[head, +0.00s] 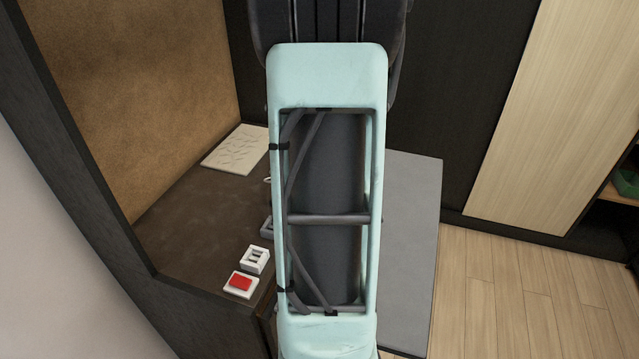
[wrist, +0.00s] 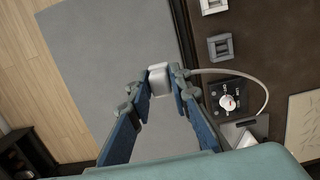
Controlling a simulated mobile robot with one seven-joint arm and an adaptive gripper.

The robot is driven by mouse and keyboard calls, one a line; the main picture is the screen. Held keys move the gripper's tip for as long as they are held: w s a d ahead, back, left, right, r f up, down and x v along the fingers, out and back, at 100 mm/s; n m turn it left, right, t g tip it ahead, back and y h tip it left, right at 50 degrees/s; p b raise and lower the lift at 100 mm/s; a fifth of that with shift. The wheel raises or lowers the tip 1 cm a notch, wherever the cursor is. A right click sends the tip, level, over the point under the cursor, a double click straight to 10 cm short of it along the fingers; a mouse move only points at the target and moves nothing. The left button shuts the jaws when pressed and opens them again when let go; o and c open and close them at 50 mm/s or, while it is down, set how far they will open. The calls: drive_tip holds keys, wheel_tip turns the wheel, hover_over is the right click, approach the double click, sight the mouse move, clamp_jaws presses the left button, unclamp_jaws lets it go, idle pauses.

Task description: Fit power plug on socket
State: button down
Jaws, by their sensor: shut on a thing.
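The white power plug (wrist: 158,76) is between the fingertips of my gripper (wrist: 160,90), which is shut on it. In the wrist view it appears above the grey surface, left of the brown vanity top's edge. A pale cable arcs right from the plug to the vanity top. Two light frame-like fittings (wrist: 219,46) sit there; one white fitting with openings also shows in the head view (head: 257,260). I cannot tell for certain which fitting is the socket. The plug is apart from them. In the head view my arm hides the gripper and plug.
A red switch on a white base (head: 240,284) sits near the vanity top's (head: 190,225) front corner. A black square plate (wrist: 226,97) with a white round part is near the cable. A pale textured panel (head: 236,150) lies farther back. A dark side wall stands left.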

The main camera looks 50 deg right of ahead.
drive_tip(key=w+a+f+p, duration=0.1)
drive_tip(key=w+a+f, duration=0.2)
drive_tip(key=w+a, duration=0.3)
drive_tip(key=w+a+f+p, duration=0.1)
drive_tip(key=w+a+f, duration=0.2)
drive_tip(key=a, duration=0.5)
drive_tip(key=shift+w+f+b, duration=0.15)
drive_tip(key=shift+f+b, duration=2.7)
drive_tip(key=shift+f, duration=0.5)
drive_tip(key=shift+f+b, duration=1.45)
drive_tip(key=shift+f, duration=0.7)
drive_tip(key=c, duration=1.7)
unclamp_jaws()
drive_tip(key=shift+r, duration=0.1)
drive_tip(key=r, duration=0.4)
drive_tip(key=d+r, duration=0.1)
drive_tip(key=r, duration=0.7)
drive_tip(key=shift+w+d, duration=0.2)
drive_tip(key=shift+w, duration=0.1)
